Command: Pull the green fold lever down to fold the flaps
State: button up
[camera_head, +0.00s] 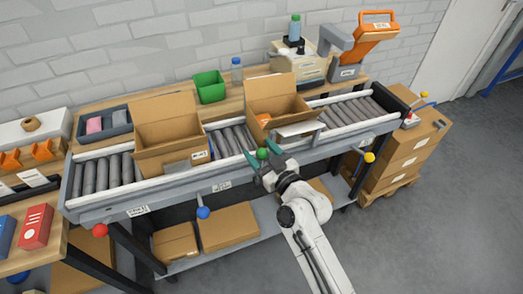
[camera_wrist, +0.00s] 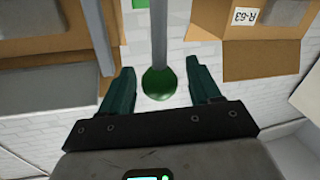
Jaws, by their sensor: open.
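The green fold lever has a round green knob (camera_head: 262,154) at the front edge of the conveyor. In the wrist view the knob (camera_wrist: 159,83) hangs on a grey rod between the two dark green fingers. My gripper (camera_head: 264,163) is open around or just short of the knob; neither finger visibly touches it. Two open cardboard boxes stand on the rollers, one on the left (camera_head: 163,129) and one on the right (camera_head: 276,97), both with flaps up.
Other coloured knobs line the conveyor front: red (camera_head: 100,230), blue (camera_head: 203,212) and yellow (camera_head: 369,157). A green bin (camera_head: 210,87) and an orange-topped machine (camera_head: 372,38) stand behind. Stacked cartons (camera_head: 412,150) are at the right. The floor in front is clear.

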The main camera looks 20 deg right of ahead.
jog(key=shift+c, duration=0.2)
grip_shut()
dwell(0.4)
